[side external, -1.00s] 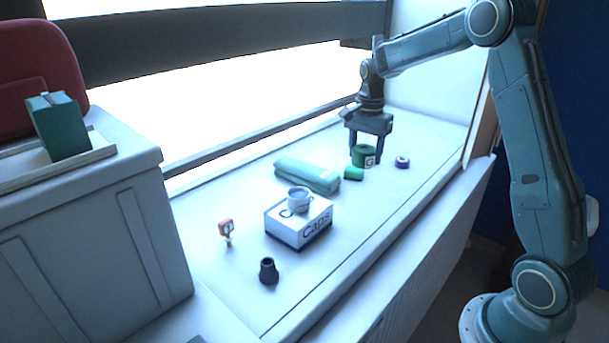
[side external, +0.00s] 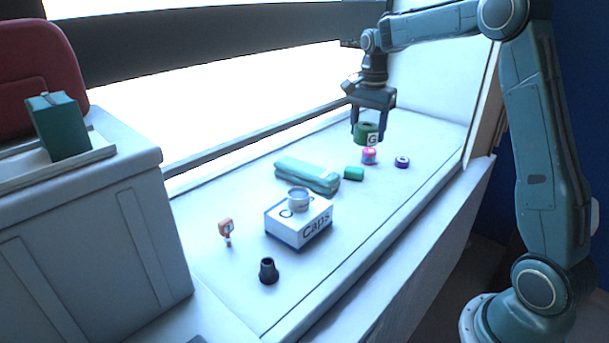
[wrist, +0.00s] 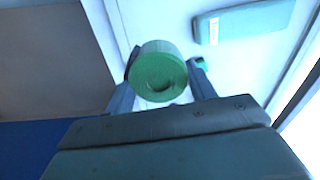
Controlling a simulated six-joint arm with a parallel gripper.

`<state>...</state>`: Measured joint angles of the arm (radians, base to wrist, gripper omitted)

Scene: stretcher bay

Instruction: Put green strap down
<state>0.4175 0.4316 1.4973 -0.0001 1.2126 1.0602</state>
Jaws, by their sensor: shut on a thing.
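The green strap (side external: 366,131) is a rolled green coil with a white "G" label on its side. My gripper (side external: 367,127) is shut on it and holds it above the white surface, over a small pink and purple roll (side external: 369,157). In the wrist view the green strap (wrist: 158,70) sits between the two fingers of my gripper (wrist: 163,77), its round end facing the camera. The underside of the strap is hidden in the wrist view.
A purple roll (side external: 402,162) lies to the right and a small green cylinder (side external: 354,173) to the left. The right foreground surface is clear.

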